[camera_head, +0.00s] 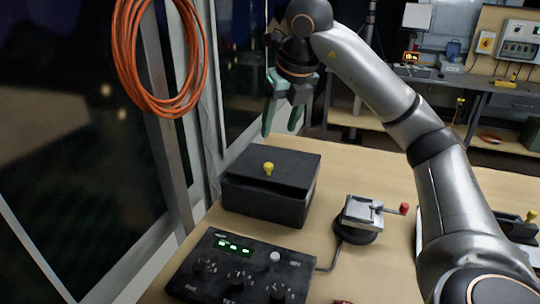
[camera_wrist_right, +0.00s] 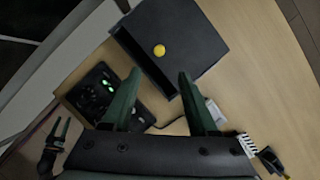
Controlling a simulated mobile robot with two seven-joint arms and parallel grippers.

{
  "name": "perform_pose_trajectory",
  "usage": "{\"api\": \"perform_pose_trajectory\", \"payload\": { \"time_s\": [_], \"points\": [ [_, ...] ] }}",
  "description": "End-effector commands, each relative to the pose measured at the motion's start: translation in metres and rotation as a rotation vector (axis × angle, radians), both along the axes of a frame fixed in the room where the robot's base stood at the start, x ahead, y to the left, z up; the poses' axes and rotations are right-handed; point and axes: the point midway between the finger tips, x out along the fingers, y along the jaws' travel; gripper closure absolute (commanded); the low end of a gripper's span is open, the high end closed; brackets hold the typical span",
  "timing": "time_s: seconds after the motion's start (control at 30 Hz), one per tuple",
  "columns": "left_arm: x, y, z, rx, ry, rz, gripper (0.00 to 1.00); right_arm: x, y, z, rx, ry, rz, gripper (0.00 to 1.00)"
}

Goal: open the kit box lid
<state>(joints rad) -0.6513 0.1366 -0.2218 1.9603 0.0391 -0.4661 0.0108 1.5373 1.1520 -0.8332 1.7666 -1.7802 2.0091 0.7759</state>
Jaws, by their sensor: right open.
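The kit box (camera_head: 265,205) is a black box on the wooden table, beside the window. Its flat black lid (camera_head: 290,165) lies shut, with a yellow knob (camera_head: 268,168) on top. The box (camera_wrist_right: 205,35) and knob (camera_wrist_right: 159,50) also show in the right wrist view, beyond my fingers. My right gripper (camera_head: 282,120) is open and empty, above and behind the box, fingers pointing down and apart from it. A dark forked shape (camera_wrist_right: 55,140) at the lower left of the wrist view may be my left gripper; its state is unclear.
A black control panel (camera_head: 240,270) with green lights stands in front of the box. A small metal device with a red-tipped lever (camera_head: 362,214) sits to the box's right. An orange cable coil (camera_head: 160,60) hangs at the window. Bare table lies behind the metal device.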

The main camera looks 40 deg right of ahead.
Motion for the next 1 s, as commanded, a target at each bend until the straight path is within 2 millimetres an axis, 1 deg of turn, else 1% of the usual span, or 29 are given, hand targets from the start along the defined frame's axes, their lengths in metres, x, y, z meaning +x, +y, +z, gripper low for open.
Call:
{"api": "perform_pose_trajectory", "payload": {
  "time_s": [0.03, 0.17, 0.2, 0.33, 0.5, 0.6, 0.77, 1.0],
  "points": [
    [0.0, 0.0, -0.006, 0.0, 0.002, -0.001, 0.39, 0.002, 0.0, -0.008, 0.001, 0.003, 0.001, 0.41],
    [-0.001, -0.004, -0.017, -0.005, 0.01, -0.007, 0.39, 0.009, -0.002, -0.03, 0.002, 0.005, 0.0, 0.41],
    [0.0, -0.006, -0.012, -0.008, 0.009, -0.012, 0.39, 0.011, -0.004, -0.034, -0.001, 0.005, -0.002, 0.41],
    [0.001, -0.013, -0.011, -0.016, 0.007, -0.022, 0.39, 0.021, -0.007, -0.059, 0.0, 0.005, -0.001, 0.41],
    [0.004, -0.014, -0.012, -0.018, 0.003, -0.026, 0.39, 0.033, -0.011, -0.088, 0.0, 0.005, -0.002, 0.41],
    [0.006, -0.014, -0.011, -0.017, -0.002, -0.027, 0.39, 0.038, -0.012, -0.1, 0.0, 0.003, -0.001, 0.41],
    [0.008, -0.014, -0.009, -0.017, -0.008, -0.028, 0.39, 0.043, -0.014, -0.111, -0.001, 0.001, 0.0, 0.41],
    [0.009, -0.014, -0.009, -0.016, -0.009, -0.029, 0.39, 0.044, -0.014, -0.113, -0.001, 0.001, 0.0, 0.41]
  ]
}}
